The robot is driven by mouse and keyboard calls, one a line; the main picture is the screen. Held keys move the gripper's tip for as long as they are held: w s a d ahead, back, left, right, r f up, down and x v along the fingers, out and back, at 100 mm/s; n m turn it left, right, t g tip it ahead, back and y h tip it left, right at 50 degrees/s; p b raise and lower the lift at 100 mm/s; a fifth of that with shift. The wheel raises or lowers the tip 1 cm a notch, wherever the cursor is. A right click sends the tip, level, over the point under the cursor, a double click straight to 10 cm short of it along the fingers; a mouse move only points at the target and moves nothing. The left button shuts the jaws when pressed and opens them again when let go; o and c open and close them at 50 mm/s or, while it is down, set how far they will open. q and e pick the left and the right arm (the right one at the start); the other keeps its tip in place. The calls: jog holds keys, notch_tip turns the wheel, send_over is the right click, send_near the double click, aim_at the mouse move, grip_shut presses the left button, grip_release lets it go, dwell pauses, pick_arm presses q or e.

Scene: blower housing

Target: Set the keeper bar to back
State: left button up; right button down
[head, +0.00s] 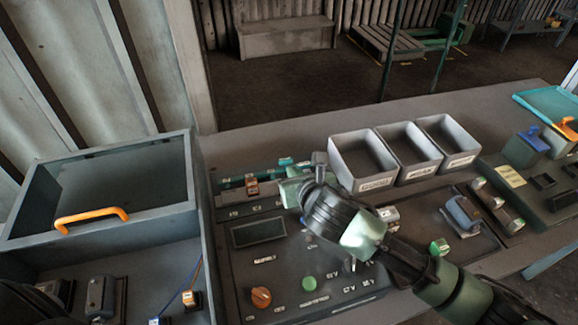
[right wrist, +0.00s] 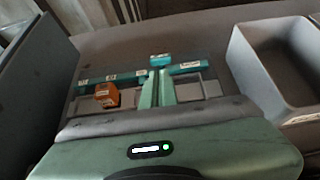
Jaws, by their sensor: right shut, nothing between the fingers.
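A long teal bar (head: 232,183) with pale labels lies along the back of the control panel; I take it for the keeper bar. It also shows in the right wrist view (right wrist: 125,78), with a raised teal tab (right wrist: 161,60) near its middle. My right gripper (head: 288,184) is shut and empty over the back of the panel. In the right wrist view its closed fingers (right wrist: 156,88) point at the bar just below the tab and hide part of it. I cannot tell whether they touch it.
An orange block (right wrist: 107,95) sits left of the fingers, in front of the bar. Grey bins (head: 364,168) stand right of my right gripper. An open box with an orange handle (head: 91,219) is at the left. The bench behind the panel is clear.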

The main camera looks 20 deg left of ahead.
aim_at(286, 159)
jog(key=shift+x, duration=2.55)
jog(key=shift+w+a+r, duration=0.1)
jog(key=shift+w+a, duration=0.35)
jog(key=shift+w, duration=0.2)
jog(key=shift+w+a, duration=0.4)
jog(key=shift+w, duration=0.25)
